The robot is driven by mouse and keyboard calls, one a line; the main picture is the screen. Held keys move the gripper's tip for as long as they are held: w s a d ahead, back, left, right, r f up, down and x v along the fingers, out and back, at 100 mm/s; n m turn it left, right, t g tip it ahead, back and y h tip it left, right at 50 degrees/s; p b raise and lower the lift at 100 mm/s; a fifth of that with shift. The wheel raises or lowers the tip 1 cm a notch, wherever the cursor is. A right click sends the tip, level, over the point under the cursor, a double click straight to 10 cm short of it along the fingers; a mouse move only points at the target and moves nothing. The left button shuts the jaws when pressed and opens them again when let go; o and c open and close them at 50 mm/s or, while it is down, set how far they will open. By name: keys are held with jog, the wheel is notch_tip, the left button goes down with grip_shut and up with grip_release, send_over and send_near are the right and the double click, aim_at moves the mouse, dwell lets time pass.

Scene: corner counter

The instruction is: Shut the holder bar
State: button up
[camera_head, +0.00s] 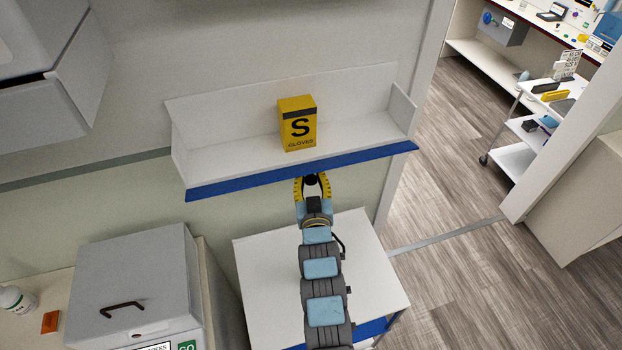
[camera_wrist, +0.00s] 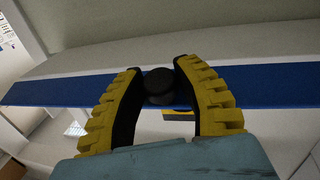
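The holder is a white wall shelf (camera_head: 225,135) with a long blue bar (camera_head: 235,184) along its front edge. The bar also crosses the wrist view (camera_wrist: 60,90). A round black knob (camera_wrist: 159,84) shows in front of the bar, between the fingertips of my gripper (camera_head: 312,181). The yellow toothed fingers curve in on both sides of the knob and appear to touch it, as the wrist view of my gripper (camera_wrist: 158,82) shows. A yellow glove box (camera_head: 298,126) marked S stands upright in the holder behind the bar.
A white table (camera_head: 265,265) stands below the holder. A grey box with a handle (camera_head: 140,275) stands at the lower left, and a grey cabinet (camera_head: 75,85) hangs at the upper left. Open wood floor (camera_head: 440,180) and a trolley (camera_head: 515,160) lie to the right.

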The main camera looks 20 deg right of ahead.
aim_at(311, 170)
grip_shut()
jog(key=shift+r+g, duration=0.25)
jog(key=shift+g, duration=0.15)
jog(key=shift+r+n+g+y, duration=0.3)
jog(key=shift+r+g, duration=0.3)
jog(key=shift+g, duration=0.6)
jog(key=shift+w+r+n+g+y+b, duration=0.1)
jog(key=shift+r+n+g+y+b, duration=0.15)
jog(key=shift+g, duration=0.7)
jog(key=shift+w+r+n+g+y+b, duration=0.15)
jog(key=shift+r+g+y, duration=0.15)
jog(key=shift+g, duration=0.65)
jog(key=shift+r+g, duration=0.2)
jog(key=shift+g, duration=0.1)
jog(key=o, duration=0.7)
grip_release()
jog(key=shift+s, duration=0.1)
